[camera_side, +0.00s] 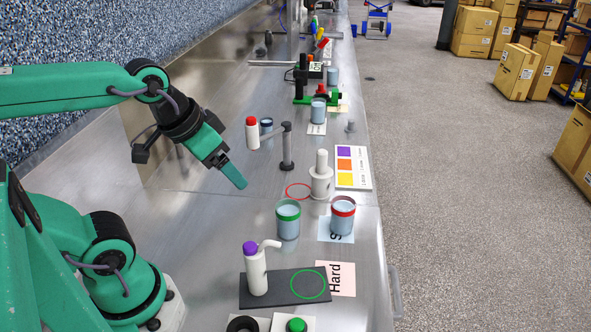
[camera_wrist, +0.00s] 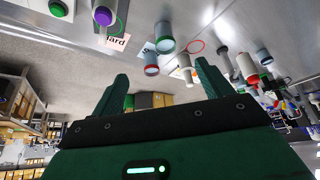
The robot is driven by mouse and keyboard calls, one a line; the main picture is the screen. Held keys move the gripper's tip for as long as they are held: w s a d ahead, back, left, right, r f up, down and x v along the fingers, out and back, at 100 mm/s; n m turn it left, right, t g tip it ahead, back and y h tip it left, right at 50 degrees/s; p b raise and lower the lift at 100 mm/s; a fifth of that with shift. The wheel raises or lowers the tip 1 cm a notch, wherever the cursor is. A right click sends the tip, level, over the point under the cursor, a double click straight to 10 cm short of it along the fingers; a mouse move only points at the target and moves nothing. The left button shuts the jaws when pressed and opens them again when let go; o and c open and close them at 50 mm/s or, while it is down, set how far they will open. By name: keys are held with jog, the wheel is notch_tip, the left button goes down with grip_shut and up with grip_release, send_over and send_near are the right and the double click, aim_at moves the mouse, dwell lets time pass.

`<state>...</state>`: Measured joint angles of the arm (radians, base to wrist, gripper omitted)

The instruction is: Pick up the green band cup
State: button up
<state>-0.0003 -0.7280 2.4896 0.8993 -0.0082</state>
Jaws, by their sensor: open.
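The green band cup (camera_side: 288,222) is a grey-blue cup with a green band at its rim, upright on the metal bench in the side view. In the wrist view the green band cup (camera_wrist: 165,35) shows upside down, beyond the fingers. My gripper (camera_side: 237,179) is above the bench, up and to the left of the cup and apart from it. In the wrist view my gripper (camera_wrist: 162,72) has its two fingers spread, with nothing held between them.
A red-banded cup (camera_side: 342,216) stands close right of the green one, on a card. A purple-capped bottle (camera_side: 255,268) stands on a dark plate (camera_side: 285,299) in front. A white stepped post (camera_side: 321,180) and a grey post (camera_side: 287,150) stand behind.

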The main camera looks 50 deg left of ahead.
jog(key=w, duration=0.1)
jog(key=n+g, duration=0.2)
jog(key=g, duration=0.1)
send_near(288, 220)
jog(key=shift+w+a+f+n+g, duration=0.35)
jog(key=shift+w+f+g, duration=0.1)
jog(key=shift+w, duration=0.2)
jog(key=shift+w+a+f+n+g, duration=0.25)
jog(key=shift+w+a+f+g, duration=0.2)
jog(key=shift+w, duration=0.2)
jog(key=shift+w+a+f+n+g, duration=0.3)
jog(key=shift+w+f+g, duration=0.15)
jog(key=shift+w, duration=0.15)
jog(key=shift+f, duration=0.1)
jog(key=shift+f, duration=1.2)
jog(key=shift+f, duration=0.1)
jog(key=shift+f, duration=2.5)
